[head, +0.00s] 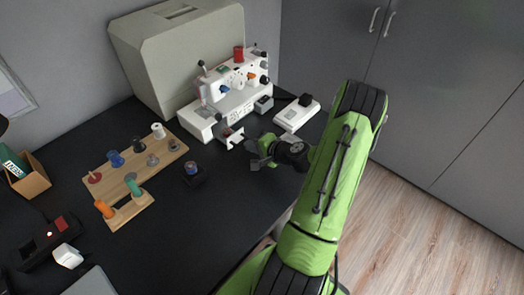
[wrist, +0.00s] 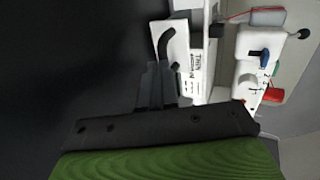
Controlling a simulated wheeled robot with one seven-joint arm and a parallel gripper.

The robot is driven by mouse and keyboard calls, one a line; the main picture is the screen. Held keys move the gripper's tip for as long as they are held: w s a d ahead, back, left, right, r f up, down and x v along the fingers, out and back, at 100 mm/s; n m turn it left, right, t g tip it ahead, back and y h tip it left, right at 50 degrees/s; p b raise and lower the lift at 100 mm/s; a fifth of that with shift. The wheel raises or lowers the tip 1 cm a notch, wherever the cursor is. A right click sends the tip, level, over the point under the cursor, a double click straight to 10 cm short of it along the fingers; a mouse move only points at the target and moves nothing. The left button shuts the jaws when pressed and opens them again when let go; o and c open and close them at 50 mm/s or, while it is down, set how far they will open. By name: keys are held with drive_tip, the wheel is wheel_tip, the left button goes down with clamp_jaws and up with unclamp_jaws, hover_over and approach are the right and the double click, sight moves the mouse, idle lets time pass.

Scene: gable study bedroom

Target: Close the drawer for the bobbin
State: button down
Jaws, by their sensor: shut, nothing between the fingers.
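The white sewing machine (head: 232,92) stands at the back of the black table. A small white part that looks like the bobbin drawer (head: 232,138) sticks out at the front of its base, with something dark on it. My gripper (head: 255,160) is shut and empty, just in front and to the right of that part, low over the table.
A wooden spool rack (head: 121,172) with several spools stands to the left. A small dark holder (head: 194,178) with a bluish top is nearer. A white foot pedal (head: 297,114) lies right of the machine, and a grey-green case (head: 170,55) stands behind.

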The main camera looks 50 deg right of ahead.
sight(235, 133)
drive_tip(key=shift+w, duration=0.15)
drive_tip(key=w+p, duration=0.1)
drive_tip(key=w, duration=0.7)
drive_tip(key=shift+w+a, duration=0.1)
drive_tip(key=shift+w, duration=0.05)
drive_tip(key=shift+r, duration=0.1)
